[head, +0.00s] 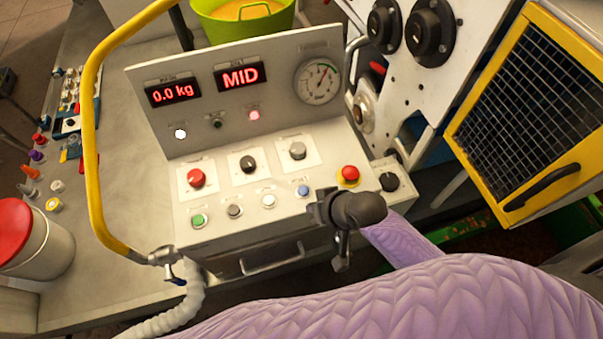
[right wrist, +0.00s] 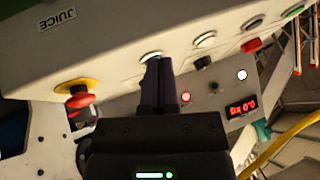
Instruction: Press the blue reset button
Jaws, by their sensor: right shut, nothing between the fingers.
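The blue button (head: 303,191) is the rightmost of the front row of small buttons on the grey control panel (head: 215,222). My right gripper (head: 319,207) is just right of it in the head view, with its fingers shut and empty. In the right wrist view the closed fingertips (right wrist: 159,62) point at the panel face, right over the button there (right wrist: 150,56), whose rim shows and whose blue cap is mostly hidden. I cannot tell whether the fingertips touch it. My left gripper is out of view.
A red mushroom button on a yellow base (head: 348,175) sits close behind the gripper. White (head: 268,201), dark (head: 235,211) and green (head: 199,220) buttons lie to the left. A yellow tube (head: 90,140) arches at the panel's left side. The displays read 0.0 kg and MID.

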